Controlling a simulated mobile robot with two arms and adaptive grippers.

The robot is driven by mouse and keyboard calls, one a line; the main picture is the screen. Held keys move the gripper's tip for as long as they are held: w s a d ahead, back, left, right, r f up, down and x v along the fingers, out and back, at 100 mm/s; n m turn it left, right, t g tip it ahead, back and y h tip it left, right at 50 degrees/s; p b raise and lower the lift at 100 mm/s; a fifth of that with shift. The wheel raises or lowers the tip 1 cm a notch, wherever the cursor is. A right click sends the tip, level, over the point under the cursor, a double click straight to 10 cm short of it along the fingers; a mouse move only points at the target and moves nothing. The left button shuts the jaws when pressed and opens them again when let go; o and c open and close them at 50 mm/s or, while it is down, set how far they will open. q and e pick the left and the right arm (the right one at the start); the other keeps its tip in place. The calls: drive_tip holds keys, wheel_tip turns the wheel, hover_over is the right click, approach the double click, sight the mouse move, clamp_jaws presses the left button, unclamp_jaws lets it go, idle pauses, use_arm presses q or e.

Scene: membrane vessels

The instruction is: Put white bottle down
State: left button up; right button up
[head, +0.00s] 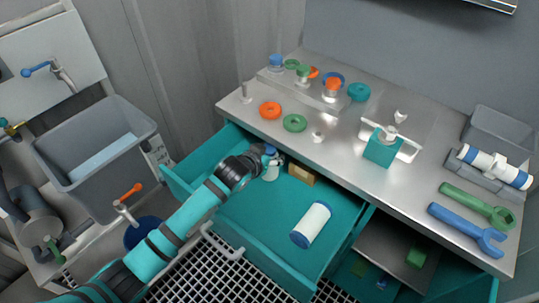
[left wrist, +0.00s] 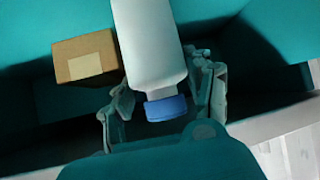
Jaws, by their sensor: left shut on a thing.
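The white bottle (head: 270,172) with a blue cap is at the back left of the open teal drawer (head: 262,215). My left gripper (head: 272,160) is shut on it, partly hidden behind the wrist. In the left wrist view, the white bottle (left wrist: 148,45) runs between the two fingers of my left gripper (left wrist: 165,90), with its blue cap (left wrist: 166,108) towards the palm. I cannot tell whether the bottle's base touches the drawer floor. My right gripper is in neither view.
A cardboard box (head: 303,174) lies right of the bottle; it also shows in the left wrist view (left wrist: 85,57). A white cylinder with blue ends (head: 311,224) lies in the drawer. The steel bench (head: 345,140) above holds rings, valves and wrenches. The drawer's middle is clear.

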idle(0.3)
use_arm(q)
drive_tip(key=o, duration=1.2)
drive_tip(key=shift+f, duration=0.15)
drive_tip(key=shift+c, duration=0.2)
drive_tip(key=shift+r, duration=0.25)
drive_tip(key=p+v, duration=0.1)
drive_tip(key=v, duration=1.1)
drive_tip(key=shift+f, duration=0.15)
drive_tip(key=shift+a, duration=0.1)
